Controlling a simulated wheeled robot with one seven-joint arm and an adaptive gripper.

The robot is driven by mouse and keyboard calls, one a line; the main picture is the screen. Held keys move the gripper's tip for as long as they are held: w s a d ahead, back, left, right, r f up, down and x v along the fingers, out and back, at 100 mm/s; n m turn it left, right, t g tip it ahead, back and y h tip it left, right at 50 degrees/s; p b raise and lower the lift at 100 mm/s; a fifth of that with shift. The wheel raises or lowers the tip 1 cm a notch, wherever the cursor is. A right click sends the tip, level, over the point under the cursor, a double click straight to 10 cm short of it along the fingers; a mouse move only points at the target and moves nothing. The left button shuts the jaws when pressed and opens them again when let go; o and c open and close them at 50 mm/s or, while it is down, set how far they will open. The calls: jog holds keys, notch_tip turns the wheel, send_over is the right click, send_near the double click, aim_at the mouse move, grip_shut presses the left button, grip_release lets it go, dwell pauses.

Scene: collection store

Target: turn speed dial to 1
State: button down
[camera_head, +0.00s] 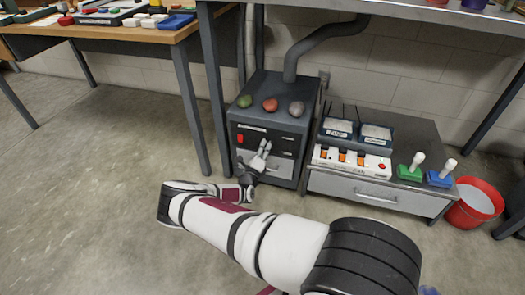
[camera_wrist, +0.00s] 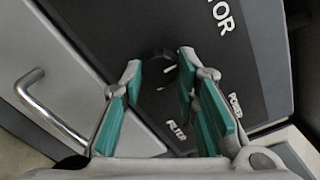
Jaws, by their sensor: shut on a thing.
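The speed dial (camera_wrist: 157,56) is a small black knob on the dark front panel, seen in the wrist view between the tips of my gripper (camera_wrist: 158,72). A short white mark shows beside it; I cannot read which number it points to. My gripper's teal-padded fingers are closed on the dial, one on each side. In the head view my gripper (camera_head: 263,148) reaches the front of the dark cabinet (camera_head: 262,92) and hides the dial.
A red switch (camera_head: 240,138) is on the cabinet front, left of my gripper. Green, red and grey lumps lie on the cabinet top. A low drawer unit (camera_head: 350,188) with a white switch box (camera_head: 352,162) stands to the right, near a red bucket (camera_head: 476,203). Floor at left is clear.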

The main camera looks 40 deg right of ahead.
dwell(0.3)
jog(key=c, duration=1.2)
grip_release()
jog(key=v, duration=1.2)
jog(key=shift+s, duration=0.1)
